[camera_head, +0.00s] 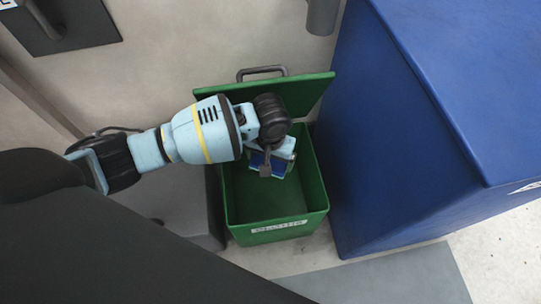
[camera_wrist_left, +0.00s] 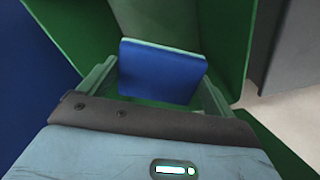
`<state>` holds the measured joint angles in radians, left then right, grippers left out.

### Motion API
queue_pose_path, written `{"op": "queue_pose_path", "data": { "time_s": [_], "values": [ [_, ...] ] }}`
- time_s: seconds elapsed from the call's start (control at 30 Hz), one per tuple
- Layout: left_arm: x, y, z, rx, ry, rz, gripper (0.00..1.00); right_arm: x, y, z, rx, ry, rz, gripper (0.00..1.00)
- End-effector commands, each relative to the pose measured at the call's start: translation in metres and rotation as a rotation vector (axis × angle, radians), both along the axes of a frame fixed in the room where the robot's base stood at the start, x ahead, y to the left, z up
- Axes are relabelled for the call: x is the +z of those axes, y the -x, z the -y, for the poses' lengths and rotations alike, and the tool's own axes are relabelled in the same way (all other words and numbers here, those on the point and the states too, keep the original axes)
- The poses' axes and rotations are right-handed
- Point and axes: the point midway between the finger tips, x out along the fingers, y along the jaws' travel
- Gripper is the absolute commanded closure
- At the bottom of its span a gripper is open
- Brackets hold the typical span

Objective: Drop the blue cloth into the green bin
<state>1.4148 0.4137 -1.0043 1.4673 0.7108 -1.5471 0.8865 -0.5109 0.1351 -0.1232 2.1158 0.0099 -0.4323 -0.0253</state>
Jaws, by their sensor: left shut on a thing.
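The green bin (camera_head: 314,178) stands open on the floor with its lid (camera_head: 313,92) raised at the back; its green inner walls (camera_wrist_left: 228,35) also show in the left wrist view. My left gripper (camera_head: 272,163) is over the bin's opening, pointing down into it. It is shut on the blue cloth (camera_head: 262,166), a flat folded square with a lighter edge. The cloth (camera_wrist_left: 160,72) sits between the two fingers in the left wrist view. In the head view the wrist hides part of the cloth. My right gripper is not in view.
A large blue box-like unit (camera_head: 410,130) stands close to the right of the bin. A grey wall with a dark plate (camera_head: 75,25) is behind. A grey mat (camera_head: 400,278) lies on the floor in front. The inside of the bin looks empty where visible.

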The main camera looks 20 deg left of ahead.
Motion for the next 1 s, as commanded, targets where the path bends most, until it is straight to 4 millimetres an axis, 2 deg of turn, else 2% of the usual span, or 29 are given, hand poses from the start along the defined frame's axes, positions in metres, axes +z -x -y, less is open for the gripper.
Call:
{"op": "queue_pose_path", "data": {
  "time_s": [0.2, 0.23, 0.3, 0.57, 1.0],
  "values": [
    [0.001, 0.000, 0.000, 0.000, 0.000, 0.001, 0.28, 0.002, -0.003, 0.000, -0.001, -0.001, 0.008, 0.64],
    [0.001, 0.000, 0.000, 0.000, 0.000, 0.001, 0.06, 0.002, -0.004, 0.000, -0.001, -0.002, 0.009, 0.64],
    [0.001, 0.000, 0.000, 0.000, 0.000, 0.001, 0.00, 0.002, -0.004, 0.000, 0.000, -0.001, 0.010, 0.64],
    [0.004, 0.000, 0.000, 0.000, 0.000, 0.001, 0.00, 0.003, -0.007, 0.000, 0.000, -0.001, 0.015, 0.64],
    [0.068, 0.001, 0.002, -0.001, 0.002, 0.004, 0.00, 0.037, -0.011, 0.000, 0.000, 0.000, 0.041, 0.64]
  ]
}}
